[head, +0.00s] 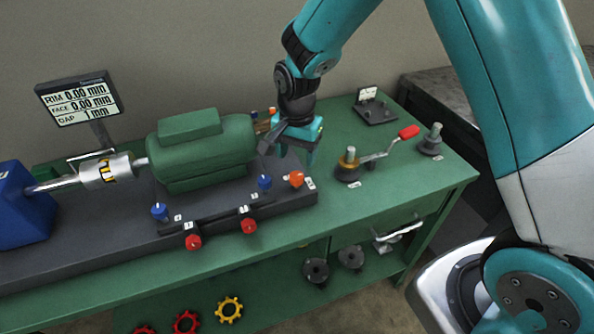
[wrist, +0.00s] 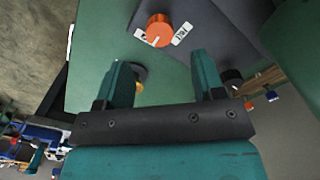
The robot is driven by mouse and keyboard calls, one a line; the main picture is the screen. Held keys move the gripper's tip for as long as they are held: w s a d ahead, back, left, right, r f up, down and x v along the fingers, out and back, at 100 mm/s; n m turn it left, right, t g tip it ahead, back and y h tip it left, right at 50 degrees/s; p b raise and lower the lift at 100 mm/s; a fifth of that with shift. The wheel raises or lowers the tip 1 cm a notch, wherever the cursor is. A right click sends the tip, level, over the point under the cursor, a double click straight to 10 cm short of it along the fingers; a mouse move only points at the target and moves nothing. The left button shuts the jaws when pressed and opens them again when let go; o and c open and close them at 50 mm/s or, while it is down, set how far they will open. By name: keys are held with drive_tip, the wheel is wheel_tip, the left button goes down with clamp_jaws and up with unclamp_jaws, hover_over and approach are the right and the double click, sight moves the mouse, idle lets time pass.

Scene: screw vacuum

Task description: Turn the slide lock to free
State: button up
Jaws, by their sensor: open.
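The slide lock appears to be the orange knob (head: 296,179) at the right end of the dark base, beside a small white label. In the wrist view the orange knob (wrist: 157,30) lies beyond my fingertips, with a white pointer mark on its face and the label (wrist: 183,33) to its right; the lettering is too small to read surely. My gripper (head: 290,150) is open and empty, above and behind the knob, not touching it. In the wrist view my gripper (wrist: 163,75) shows two spread teal fingers with the knob ahead of the gap.
A green motor (head: 205,145) sits on the dark base left of my gripper. Blue knobs (head: 264,182) and red knobs (head: 249,226) line the base. A post with a red-handled crank (head: 408,132) stands to the right. The green bench top (head: 400,185) is clear at front right.

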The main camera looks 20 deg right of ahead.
sight(297, 175)
wheel_tip(297, 175, down, 6)
drive_tip(key=shift+f+p, duration=0.25)
drive_tip(key=shift+p, duration=0.05)
drive_tip(key=shift+c, duration=0.3)
drive_tip(key=c, duration=0.9)
